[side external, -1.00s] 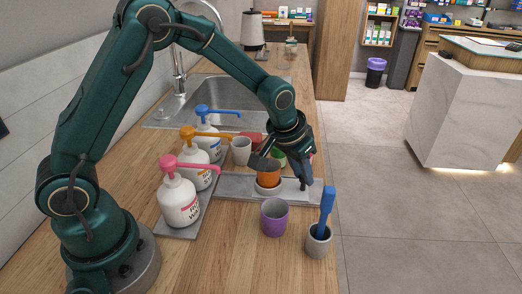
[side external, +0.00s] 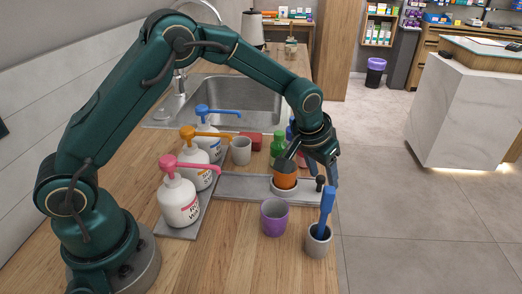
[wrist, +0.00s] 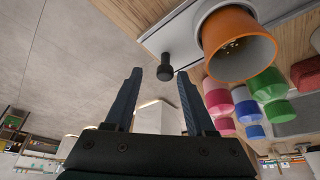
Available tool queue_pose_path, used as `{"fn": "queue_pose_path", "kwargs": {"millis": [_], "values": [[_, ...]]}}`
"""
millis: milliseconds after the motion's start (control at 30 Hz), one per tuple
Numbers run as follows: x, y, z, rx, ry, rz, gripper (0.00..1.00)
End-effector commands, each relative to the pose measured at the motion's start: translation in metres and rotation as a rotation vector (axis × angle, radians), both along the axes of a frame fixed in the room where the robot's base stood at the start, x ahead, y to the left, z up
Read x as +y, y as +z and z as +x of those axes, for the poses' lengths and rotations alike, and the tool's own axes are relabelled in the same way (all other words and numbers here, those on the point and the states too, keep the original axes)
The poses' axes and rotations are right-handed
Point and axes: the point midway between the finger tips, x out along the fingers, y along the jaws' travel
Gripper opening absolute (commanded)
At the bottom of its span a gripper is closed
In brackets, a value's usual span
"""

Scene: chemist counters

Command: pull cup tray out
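The cup tray is a grey sliding tray (side external: 240,187) lying across the wooden counter. An orange cup (side external: 285,180) sits in a pale round holder at its right end; the cup also shows in the wrist view (wrist: 238,45). A small black knob (side external: 320,183) stands up at the tray's right end, near the counter's right edge. My gripper (wrist: 158,78) is open and empty. In the wrist view the knob (wrist: 165,69) shows just beyond and between the fingertips, apart from them. In the side view my gripper (side external: 318,182) is right beside the cup and knob.
A purple cup (side external: 274,218) and a grey cup with a blue-handled tool (side external: 319,236) stand in front of the tray. Several pump bottles (side external: 179,203) stand to the left. The sink (side external: 235,98) is further back.

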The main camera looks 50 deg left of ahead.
Motion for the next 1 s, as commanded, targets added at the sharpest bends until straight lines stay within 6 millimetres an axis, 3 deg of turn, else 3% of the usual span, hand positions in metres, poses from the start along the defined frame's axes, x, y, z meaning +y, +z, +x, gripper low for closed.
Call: {"fn": "queue_pose_path", "kwargs": {"millis": [333, 700, 1000], "values": [[0.002, 0.002, -0.002, 0.003, 0.002, 0.004, 0.57], [0.001, 0.041, -0.016, -0.001, 0.001, 0.002, 0.57], [0.002, 0.047, -0.020, 0.003, 0.001, 0.003, 0.57]]}}
